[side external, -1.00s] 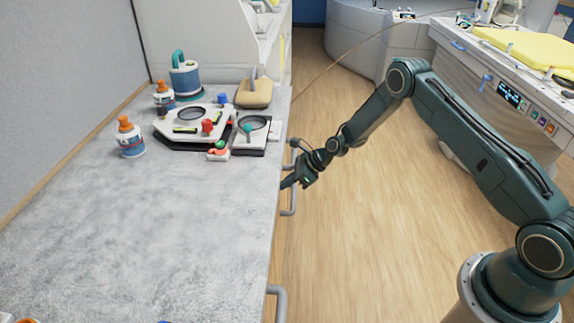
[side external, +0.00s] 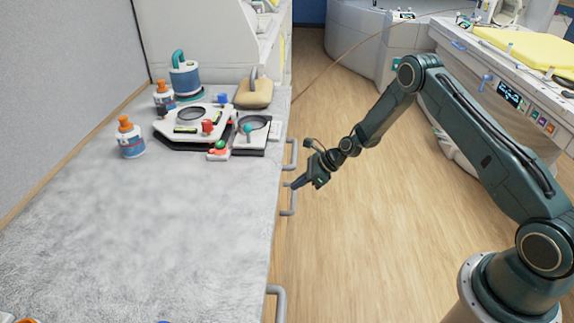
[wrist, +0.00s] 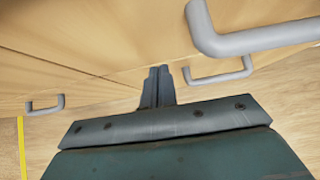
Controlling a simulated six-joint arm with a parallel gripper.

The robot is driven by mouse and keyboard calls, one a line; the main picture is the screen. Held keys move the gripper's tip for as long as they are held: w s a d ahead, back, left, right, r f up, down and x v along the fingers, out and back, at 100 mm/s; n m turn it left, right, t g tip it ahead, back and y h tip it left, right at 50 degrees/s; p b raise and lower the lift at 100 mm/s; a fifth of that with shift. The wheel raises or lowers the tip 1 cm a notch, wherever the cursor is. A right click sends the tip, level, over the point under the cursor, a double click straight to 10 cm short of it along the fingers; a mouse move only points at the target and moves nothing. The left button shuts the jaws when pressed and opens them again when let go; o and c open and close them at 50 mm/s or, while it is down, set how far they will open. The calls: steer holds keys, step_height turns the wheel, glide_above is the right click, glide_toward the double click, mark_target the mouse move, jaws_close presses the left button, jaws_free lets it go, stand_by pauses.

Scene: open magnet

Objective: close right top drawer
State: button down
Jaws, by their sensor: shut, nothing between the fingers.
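My gripper (side external: 292,185) is shut and empty, beside the counter's right edge in the side view. Its fingers (wrist: 158,86) also show pressed together in the wrist view, in front of wooden drawer fronts (wrist: 95,35). In the side view, a grey handle (side external: 292,155) stands out just beyond my gripper, with another handle (side external: 291,201) on its near side. The wrist view shows a large close handle (wrist: 250,40) at top right, a second handle (wrist: 220,78) below it and a small one (wrist: 45,105) at left. Which handle belongs to the right top drawer, and how far it is open, I cannot tell.
The grey counter (side external: 150,230) holds bottles (side external: 130,138), a white and black device (side external: 190,125) and a tan-based object (side external: 254,93) at its far end. A nearer handle (side external: 277,300) juts from its edge. Wooden floor (side external: 390,240) is clear around my gripper.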

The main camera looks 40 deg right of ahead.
steer(key=v, duration=1)
steer(key=shift+r, duration=0.1)
steer(key=s+a+r+n+g+h, duration=0.1)
steer(key=s+a+r+n, duration=0.1)
steer(key=s+r+n, duration=0.45)
steer(key=s+a+r+n+h, duration=0.1)
steer(key=a+r+n, duration=0.2)
steer(key=r, duration=0.6)
steer(key=s+a+r+n+g+h, duration=0.1)
steer(key=s+a+r+n+h, duration=0.1)
steer(key=s+r+n, duration=0.4)
steer(key=s+r+n+h, duration=0.1)
steer(key=s+r+n, duration=0.3)
steer(key=s, duration=0.6)
steer(key=s+a+r+n+t+h, duration=0.1)
steer(key=s+r+n, duration=0.3)
steer(key=s+n, duration=0.3)
steer(key=s, duration=0.4)
steer(key=shift+s+a+r, duration=0.2)
steer(key=shift+r, duration=0.2)
